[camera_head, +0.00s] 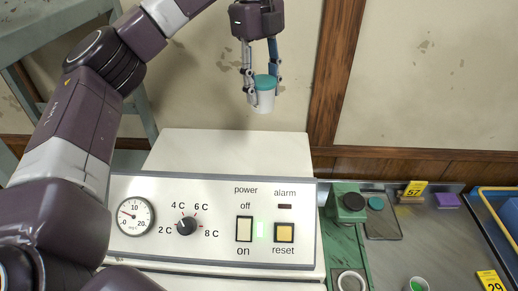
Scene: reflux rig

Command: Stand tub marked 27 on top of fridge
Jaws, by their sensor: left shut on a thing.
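My left gripper (262,84) is shut on a small white tub (264,101) with a teal lid. It holds the tub roughly upright, in the air above the back of the fridge. No number shows on the tub from this side. The fridge (223,150) has a bare white top behind a control panel (212,222) with a dial, a temperature knob and power and alarm switches. The tub appears clear of the fridge top. My right gripper is not in view.
A grey bench (425,240) to the right holds a green device (346,205), yellow tags marked 57 (415,188) and 29 (490,281), a purple block (447,200) and a blue crate. A wall with a wooden post (335,70) stands behind. A grey-green shelf frame is at upper left.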

